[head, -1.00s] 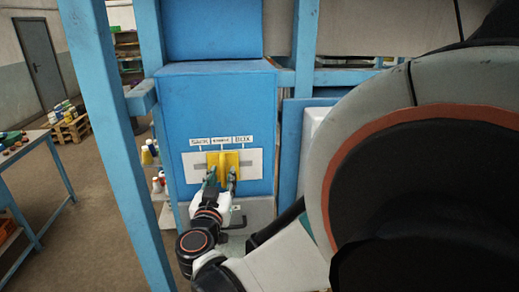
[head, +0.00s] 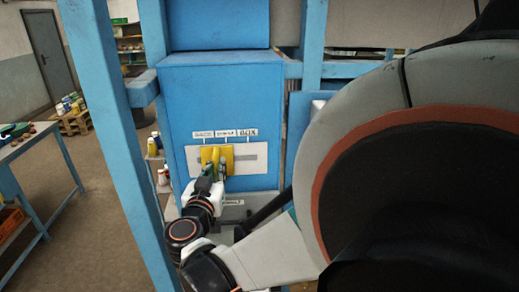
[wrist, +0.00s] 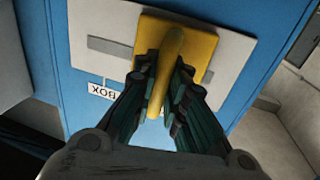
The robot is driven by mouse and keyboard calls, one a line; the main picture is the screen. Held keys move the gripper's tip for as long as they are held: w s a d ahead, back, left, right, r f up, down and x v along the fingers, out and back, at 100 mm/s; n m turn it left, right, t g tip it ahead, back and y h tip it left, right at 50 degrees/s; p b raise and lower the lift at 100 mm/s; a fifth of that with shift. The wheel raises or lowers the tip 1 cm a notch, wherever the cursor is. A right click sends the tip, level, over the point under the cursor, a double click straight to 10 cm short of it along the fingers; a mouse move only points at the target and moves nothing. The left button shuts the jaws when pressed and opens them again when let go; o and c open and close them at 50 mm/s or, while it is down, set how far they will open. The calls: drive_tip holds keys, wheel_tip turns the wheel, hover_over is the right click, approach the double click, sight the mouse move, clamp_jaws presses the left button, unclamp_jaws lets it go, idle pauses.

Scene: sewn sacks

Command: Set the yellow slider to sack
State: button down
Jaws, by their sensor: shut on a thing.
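The yellow slider (head: 226,152) sits in the slot of a pale plate (head: 259,153) on the blue cabinet. It stands left of the plate's middle, between the "SACK" label (head: 203,134) and the middle label (head: 226,133); the "BOX" label (head: 247,132) is at the right. In the wrist view the slider (wrist: 203,50) shows its upright handle between the fingers, with bare slot to its left. My gripper (head: 217,170) is shut on this handle. The fingers hide the slider's lower part in the head view.
The blue cabinet (head: 225,95) stands behind a blue frame post (head: 110,120) on the left. A blue table (head: 25,145) is at the far left. Small bottles (head: 155,145) stand just left of the cabinet. Bare floor lies between table and post.

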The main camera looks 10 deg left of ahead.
sight(207, 162)
drive_tip(key=a, duration=0.3)
drive_tip(key=shift+s+a+b, duration=0.15)
drive_tip(key=shift+s+b, duration=0.2)
drive_tip(key=shift+s, duration=0.05)
drive_tip(key=shift+a, duration=0.1)
drive_tip(key=c, duration=1.7)
unclamp_jaws()
drive_tip(key=shift+s, duration=0.1)
drive_tip(key=shift+o, duration=0.5)
drive_tip(key=shift+s+a, duration=0.15)
drive_tip(key=shift+a, duration=0.05)
drive_tip(key=shift+d, duration=0.1)
drive_tip(key=shift+d, duration=0.2)
